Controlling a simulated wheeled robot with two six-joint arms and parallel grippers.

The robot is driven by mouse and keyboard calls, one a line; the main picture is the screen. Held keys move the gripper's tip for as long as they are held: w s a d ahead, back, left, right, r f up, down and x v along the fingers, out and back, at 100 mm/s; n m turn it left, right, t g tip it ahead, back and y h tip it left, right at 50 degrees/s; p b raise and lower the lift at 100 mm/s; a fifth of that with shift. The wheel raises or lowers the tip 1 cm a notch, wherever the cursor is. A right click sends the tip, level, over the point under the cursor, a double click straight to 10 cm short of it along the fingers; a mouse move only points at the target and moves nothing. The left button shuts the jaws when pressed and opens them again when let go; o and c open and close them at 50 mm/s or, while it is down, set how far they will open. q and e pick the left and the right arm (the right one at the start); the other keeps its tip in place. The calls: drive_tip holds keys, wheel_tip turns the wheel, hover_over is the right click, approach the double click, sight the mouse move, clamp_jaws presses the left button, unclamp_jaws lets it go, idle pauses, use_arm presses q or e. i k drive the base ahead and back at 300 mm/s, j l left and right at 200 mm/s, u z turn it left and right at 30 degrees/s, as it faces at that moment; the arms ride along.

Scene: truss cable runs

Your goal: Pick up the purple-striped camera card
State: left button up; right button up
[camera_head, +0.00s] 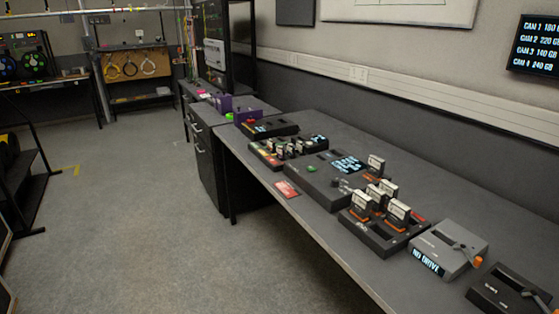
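I cannot make out a purple stripe on any card from here. Small pale cards (281,150) stand in a dark block (265,157) near the middle of the long table, too small to read their stripe colours. Larger white-labelled upright cartridges with orange bases, such as one cartridge (398,212), stand in a dark dock (384,243) nearer to me. Another cartridge (376,164) stands behind them. Purple boxes (247,115) sit toward the far end. Neither of my grippers is in view.
The long grey table (330,225) runs along the right wall. A grey "NO DRIVE" unit (448,247), a dark lever unit (510,290) and a red label (286,188) are on it. Open floor (150,220) lies left, with a black rack (22,180) at the left edge.

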sight(281, 152)
drive_tip(key=i+j+z, duration=0.1)
drive_tip(key=z, duration=0.9)
drive_tip(key=i+j+z, duration=0.25)
drive_tip(key=j+z, duration=0.2)
drive_tip(key=j, duration=0.25)
drive_tip(key=i+j+z, duration=0.1)
drive_tip(key=j+z, duration=0.35)
drive_tip(key=j, duration=0.25)
drive_tip(key=j+z, duration=0.5)
drive_tip(key=j, duration=0.3)
